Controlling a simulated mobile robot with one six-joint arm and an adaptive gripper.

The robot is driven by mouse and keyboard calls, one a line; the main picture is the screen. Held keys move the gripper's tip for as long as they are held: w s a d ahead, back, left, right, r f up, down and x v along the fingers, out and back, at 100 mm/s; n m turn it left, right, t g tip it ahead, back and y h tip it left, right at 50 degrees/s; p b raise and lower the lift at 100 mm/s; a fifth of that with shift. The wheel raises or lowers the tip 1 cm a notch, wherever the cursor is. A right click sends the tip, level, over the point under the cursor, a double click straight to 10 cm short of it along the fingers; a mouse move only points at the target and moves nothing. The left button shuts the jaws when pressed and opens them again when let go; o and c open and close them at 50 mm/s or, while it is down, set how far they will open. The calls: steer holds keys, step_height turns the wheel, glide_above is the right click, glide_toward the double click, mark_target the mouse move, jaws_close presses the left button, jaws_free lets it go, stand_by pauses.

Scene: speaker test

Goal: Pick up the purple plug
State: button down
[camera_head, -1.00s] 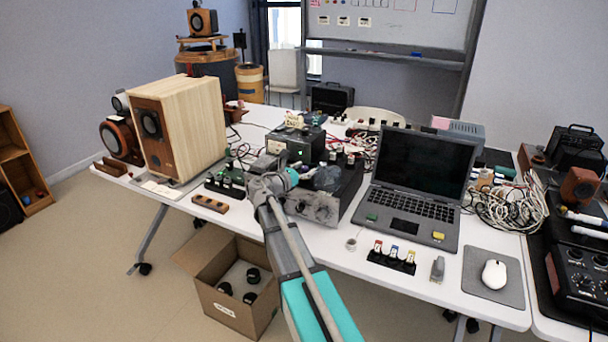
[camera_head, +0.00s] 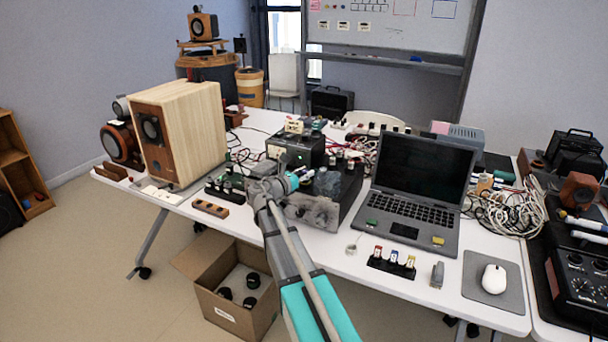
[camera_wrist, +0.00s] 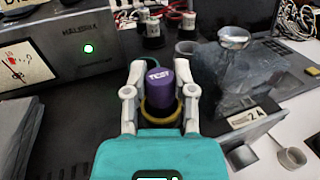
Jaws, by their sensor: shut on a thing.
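The purple plug (camera_wrist: 160,88) is a short purple cylinder with white lettering, seen in the wrist view. It stands between the two fingers of my gripper (camera_wrist: 160,100), which are shut on it from left and right. A yellow ring-like band (camera_wrist: 160,112) shows in front of the plug, on the near side. In the head view my gripper (camera_head: 290,182) is over the black equipment by the middle of the table, and the plug is hidden or too small to make out there.
A meter box (camera_wrist: 60,50) with a green light stands close at the left in the wrist view. A grey blurred block (camera_wrist: 245,85) is close at the right. In the head view a laptop (camera_head: 420,190) stands right of my gripper and a wooden speaker (camera_head: 185,130) left.

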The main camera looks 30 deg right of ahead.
steer(key=shift+r+p, duration=0.55)
steer(key=shift+r, duration=0.15)
steer(key=s+a+r+p, duration=0.2)
steer(key=s+r+p, duration=0.9)
steer(key=s, duration=0.3)
steer(key=shift+a, duration=0.2)
steer(key=shift+w+d, duration=0.1)
steer(key=shift+w, duration=0.05)
steer(key=w+d+n+t+y, duration=0.7)
steer(key=w+n+t+y, duration=0.1)
steer(key=n+t+y, duration=0.15)
steer(key=s+n+t+y, duration=0.1)
steer(key=s+n+y, duration=0.6)
steer(key=y, duration=0.6)
steer(key=shift+s+d+r+n+y+p, duration=0.3)
steer(key=shift+d+r+n+y+p, duration=0.1)
steer(key=shift+n, duration=0.35)
